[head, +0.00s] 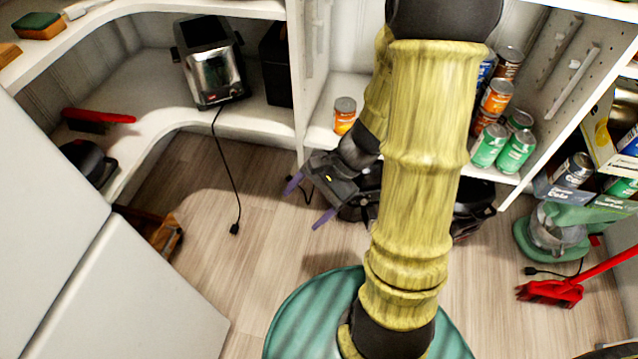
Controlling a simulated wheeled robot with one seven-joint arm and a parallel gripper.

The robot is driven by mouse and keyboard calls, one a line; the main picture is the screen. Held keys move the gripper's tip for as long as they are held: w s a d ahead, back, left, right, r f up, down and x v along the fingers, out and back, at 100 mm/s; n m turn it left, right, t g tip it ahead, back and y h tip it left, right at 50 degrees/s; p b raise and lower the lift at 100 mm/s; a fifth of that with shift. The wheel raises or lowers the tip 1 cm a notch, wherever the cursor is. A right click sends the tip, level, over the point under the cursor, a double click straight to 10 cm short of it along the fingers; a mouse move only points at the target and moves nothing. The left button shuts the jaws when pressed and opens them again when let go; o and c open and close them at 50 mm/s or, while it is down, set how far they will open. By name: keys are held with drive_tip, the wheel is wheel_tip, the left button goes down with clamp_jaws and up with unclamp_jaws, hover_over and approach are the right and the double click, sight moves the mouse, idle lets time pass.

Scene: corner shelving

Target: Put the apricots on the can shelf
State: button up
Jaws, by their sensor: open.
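The can shelf (318,131) is the white shelf at the upper middle and right. A can with an orange label (344,115) stands upright alone near its left end; I cannot read whether it is the apricots. More cans (495,97) with orange, green and blue labels stand and are stacked at the right of this shelf. My gripper (307,202) is open with nothing seen between its purple-tipped fingers. It is over the floor, below and in front of the lone can, and apart from it. My arm hides the middle of the shelf.
A toaster (213,75) stands on the left corner shelf, its cord (229,175) hanging to the floor. Dark objects lie under the can shelf behind my gripper. A green mixer (558,232), red broom (560,291) and box of cans (583,187) are at the right. Floor at left-centre is clear.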

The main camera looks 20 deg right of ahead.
drive_tip(key=r+n+t+h, duration=0.1)
drive_tip(key=n+h, duration=0.1)
drive_tip(key=n, duration=0.2)
drive_tip(key=d+r+n+t+h, duration=0.1)
drive_tip(key=r+n+h, duration=0.1)
drive_tip(key=n+h, duration=0.1)
drive_tip(key=d+r+n+t+h, duration=0.1)
drive_tip(key=r+n+h, duration=0.1)
drive_tip(key=n, duration=0.3)
drive_tip(key=shift+s+d+r+h, duration=0.1)
drive_tip(key=shift+d+h, duration=0.15)
drive_tip(key=shift+h, duration=0.35)
drive_tip(key=w+p+v, duration=0.3)
drive_tip(key=p+v, duration=1.2)
drive_tip(key=w+r+p+v, duration=0.1)
drive_tip(key=w+p+v, duration=0.3)
drive_tip(key=p+v, duration=1.1)
drive_tip(key=w+r+p+v, duration=0.1)
drive_tip(key=w+p+v, duration=0.2)
drive_tip(key=p+v, duration=1.3)
drive_tip(key=shift+p, duration=0.55)
drive_tip(key=shift+w+r, duration=0.1)
